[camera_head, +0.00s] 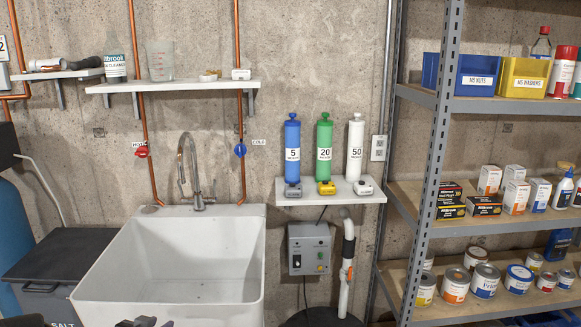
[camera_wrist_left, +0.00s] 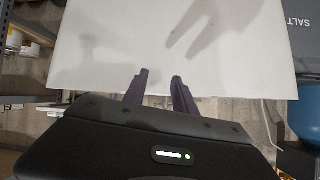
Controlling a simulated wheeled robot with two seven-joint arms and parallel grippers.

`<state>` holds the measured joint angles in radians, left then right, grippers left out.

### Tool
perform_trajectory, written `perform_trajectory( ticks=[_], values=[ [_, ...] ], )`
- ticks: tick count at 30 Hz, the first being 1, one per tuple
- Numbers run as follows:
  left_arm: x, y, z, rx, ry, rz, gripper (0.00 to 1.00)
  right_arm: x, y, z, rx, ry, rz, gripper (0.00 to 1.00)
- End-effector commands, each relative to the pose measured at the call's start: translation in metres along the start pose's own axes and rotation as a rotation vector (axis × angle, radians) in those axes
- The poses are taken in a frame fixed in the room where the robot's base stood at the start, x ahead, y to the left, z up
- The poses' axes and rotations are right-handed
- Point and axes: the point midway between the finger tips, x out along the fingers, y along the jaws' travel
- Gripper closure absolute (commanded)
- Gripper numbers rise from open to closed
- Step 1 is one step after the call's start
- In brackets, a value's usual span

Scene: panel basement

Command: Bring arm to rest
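Only the tip of my left gripper (camera_head: 145,322) shows, at the bottom edge of the head view, in front of the white sink (camera_head: 180,255). In the left wrist view the two dark fingers of my left gripper (camera_wrist_left: 160,78) stand apart with nothing between them. The white front of the sink (camera_wrist_left: 240,45) fills much of that view beyond the fingers, with shadows on it. I see no contact between gripper and sink. My right gripper and arm do not show in either view.
A dark salt bin (camera_head: 55,265) stands left of the sink. A small shelf (camera_head: 330,191) holds blue, green and white cartridges above a grey control box (camera_head: 309,248). A metal rack (camera_head: 432,165) with bins, boxes and cans stands at the right. A wall shelf (camera_head: 170,87) hangs above the sink.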

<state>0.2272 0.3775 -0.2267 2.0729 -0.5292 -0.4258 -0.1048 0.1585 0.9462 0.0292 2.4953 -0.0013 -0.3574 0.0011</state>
Motion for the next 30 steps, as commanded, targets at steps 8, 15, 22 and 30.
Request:
perform_trajectory(
  ticks=[8, 15, 22, 30],
  values=[
    [-0.007, 0.158, 0.166, -0.315, -0.369, 0.163, 0.67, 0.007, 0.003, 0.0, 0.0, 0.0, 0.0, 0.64],
    [-0.079, 0.277, 0.291, -0.463, -0.72, 0.255, 0.67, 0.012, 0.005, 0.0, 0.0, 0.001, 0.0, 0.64],
    [-0.143, 0.342, 0.355, -0.461, -0.924, 0.341, 0.67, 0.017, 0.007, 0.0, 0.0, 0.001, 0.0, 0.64],
    [-0.153, 0.354, 0.368, -0.446, -0.957, 0.365, 0.67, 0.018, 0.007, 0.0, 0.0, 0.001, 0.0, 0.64]
  ],
)
